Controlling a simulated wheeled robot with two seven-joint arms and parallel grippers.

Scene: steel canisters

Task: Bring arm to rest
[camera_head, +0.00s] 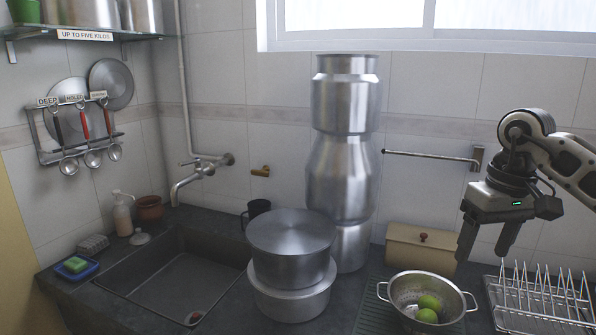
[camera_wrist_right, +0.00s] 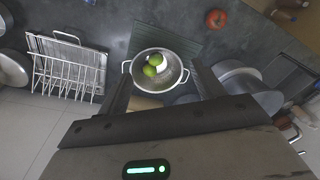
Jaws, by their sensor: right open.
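Steel canisters stand stacked in a column on the dark counter in the head view: a top one (camera_head: 345,105), a bulging middle one (camera_head: 342,175) and a bottom one (camera_head: 351,248), partly hidden by a lidded steel pot. My right gripper (camera_head: 487,248) is open and empty, pointing down in the air at the right, apart from the stack. In the right wrist view its two fingers (camera_wrist_right: 163,85) are spread with nothing held between them. My left gripper is not in view.
Beneath the right gripper are a steel colander (camera_head: 400,291) with green fruit and a wire dish rack (camera_head: 540,310). The lidded pot (camera_head: 290,258) stands beside a sink (camera_head: 180,275). A wooden box (camera_head: 420,250) and wall rail (camera_head: 430,156) lie between stack and gripper.

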